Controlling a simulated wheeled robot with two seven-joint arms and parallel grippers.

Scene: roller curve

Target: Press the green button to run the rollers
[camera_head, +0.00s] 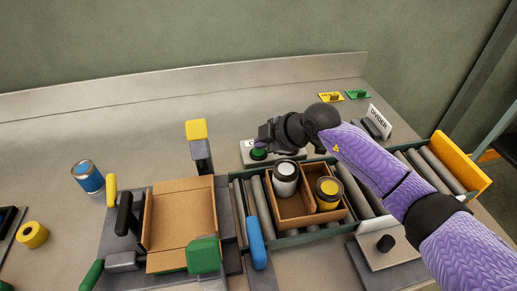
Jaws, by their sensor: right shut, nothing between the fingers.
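The green button (258,154) sits on a pale control box (246,145) behind the roller conveyor (295,238). My right gripper (264,142) comes in from the right on its purple-sleeved arm. It is shut and empty, with its tips just above and beside the green button. I cannot tell whether they touch it. The gripper hides part of the box and its label. A cardboard tray (290,208) with a white-grey can (285,180) and a yellow-topped can (328,193) stands on the rollers. My left gripper is not in view.
An open cardboard box (180,222) lies left of the rollers, among clamps with yellow, black and green handles. A blue can (88,177) and yellow roll (33,235) stand at left. A yellow end stop (463,162) closes the conveyor's right end. A divider sign (380,120) stands behind.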

